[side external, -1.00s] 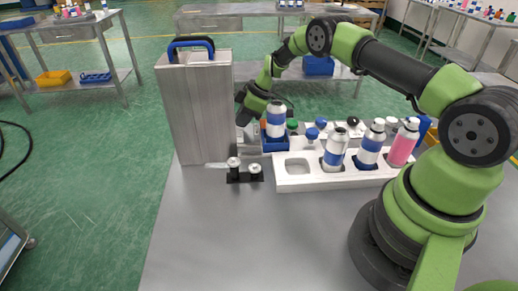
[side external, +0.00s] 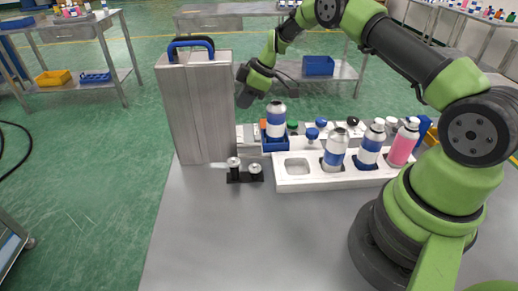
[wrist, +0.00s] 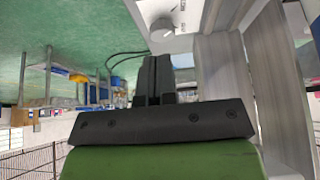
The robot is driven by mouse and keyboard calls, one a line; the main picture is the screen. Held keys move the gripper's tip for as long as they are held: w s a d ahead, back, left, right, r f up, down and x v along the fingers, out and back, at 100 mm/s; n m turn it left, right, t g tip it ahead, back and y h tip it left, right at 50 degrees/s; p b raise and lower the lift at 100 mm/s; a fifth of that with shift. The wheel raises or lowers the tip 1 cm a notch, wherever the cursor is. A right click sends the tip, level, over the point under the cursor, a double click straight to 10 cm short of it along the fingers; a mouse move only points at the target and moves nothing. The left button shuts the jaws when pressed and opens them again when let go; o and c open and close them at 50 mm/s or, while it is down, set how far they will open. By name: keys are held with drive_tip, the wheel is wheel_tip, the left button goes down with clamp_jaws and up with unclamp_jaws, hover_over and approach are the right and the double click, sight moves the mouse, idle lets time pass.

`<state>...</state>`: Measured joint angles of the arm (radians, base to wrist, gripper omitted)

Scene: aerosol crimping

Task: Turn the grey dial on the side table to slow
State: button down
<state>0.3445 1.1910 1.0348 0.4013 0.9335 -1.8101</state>
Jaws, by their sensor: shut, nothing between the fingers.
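In the wrist view a round grey dial (wrist: 162,28) sits on a white surface at the top, just beyond my fingertips. Its setting cannot be read at this size. In the side view I cannot make out the dial. My gripper (wrist: 153,62) is shut, its two black fingers together with nothing between them. In the side view my gripper (side external: 245,99) hangs in the air beside the tall grey machine, up and left of the blue and white can (side external: 276,122). The gripper and dial look apart.
The tall grey machine (side external: 196,115) with a blue handle stands left of my gripper. A white tray (side external: 330,182) holds several cans, and a small black fixture (side external: 245,178) stands in front. The front of the grey table (side external: 220,240) is clear.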

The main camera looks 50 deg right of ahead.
wheel_tip(320, 180, up, 6)
drive_tip(key=r, duration=0.1)
hover_over(239, 131)
drive_tip(key=d, duration=0.2)
drive_tip(key=f, duration=0.8)
drive_tip(key=a+f, duration=0.1)
drive_tip(key=f, duration=0.4)
drive_tip(key=shift+s, duration=0.35)
drive_tip(key=shift+a+f, duration=0.1)
drive_tip(key=shift+f, duration=0.05)
drive_tip(key=shift+s+d, duration=0.25)
drive_tip(key=shift+d, duration=0.1)
drive_tip(key=shift+w+d+r, duration=0.1)
drive_tip(key=shift+r, duration=3.05)
